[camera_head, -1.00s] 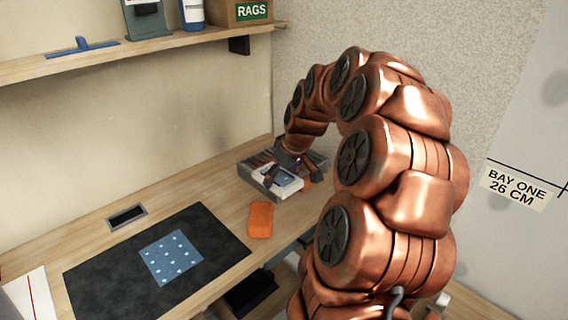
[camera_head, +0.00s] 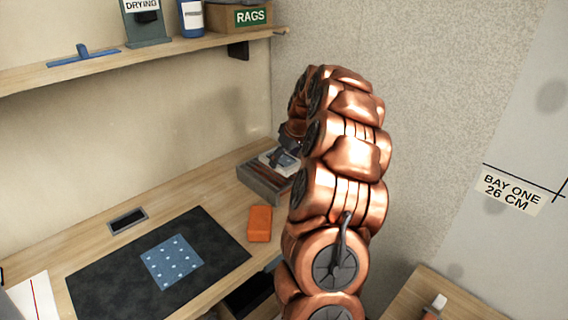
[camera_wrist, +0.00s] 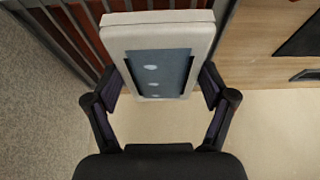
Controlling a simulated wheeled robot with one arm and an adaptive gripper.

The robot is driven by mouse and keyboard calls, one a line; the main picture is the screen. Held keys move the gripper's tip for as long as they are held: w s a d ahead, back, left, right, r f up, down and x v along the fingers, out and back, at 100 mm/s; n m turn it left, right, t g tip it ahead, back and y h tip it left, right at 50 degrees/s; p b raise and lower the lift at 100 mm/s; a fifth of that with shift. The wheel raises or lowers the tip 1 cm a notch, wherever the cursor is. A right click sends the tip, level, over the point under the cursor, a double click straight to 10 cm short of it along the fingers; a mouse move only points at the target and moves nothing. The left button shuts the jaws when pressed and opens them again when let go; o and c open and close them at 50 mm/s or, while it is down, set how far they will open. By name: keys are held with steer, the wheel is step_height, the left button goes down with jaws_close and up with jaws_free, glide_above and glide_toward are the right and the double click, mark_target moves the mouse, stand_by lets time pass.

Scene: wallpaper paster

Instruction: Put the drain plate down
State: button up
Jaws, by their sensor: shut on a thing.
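The wrist view shows the tray's slats (camera_wrist: 62,35) beside and behind the slab.
An orange block (camera_head: 260,223) lies on the bench near the tray. A dark mat (camera_head: 105,265) with a dotted blue sheet (camera_head: 172,262) fills the left. A slot (camera_head: 127,221) lies behind it. A wooden shelf (camera_head: 150,54) with containers hangs above; the wall closes off the right.

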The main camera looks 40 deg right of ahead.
mark_target(287, 158)
steer(key=shift+w+d, duration=0.55)
steer(key=shift+d, duration=0.05)
steer(key=shift+f+p, duration=0.5)
steer(key=shift+f, duration=1.3)
steer(key=shift+f, duration=0.15)
steer(key=o, duration=1.1)
steer(key=shift+o, duration=0.2)
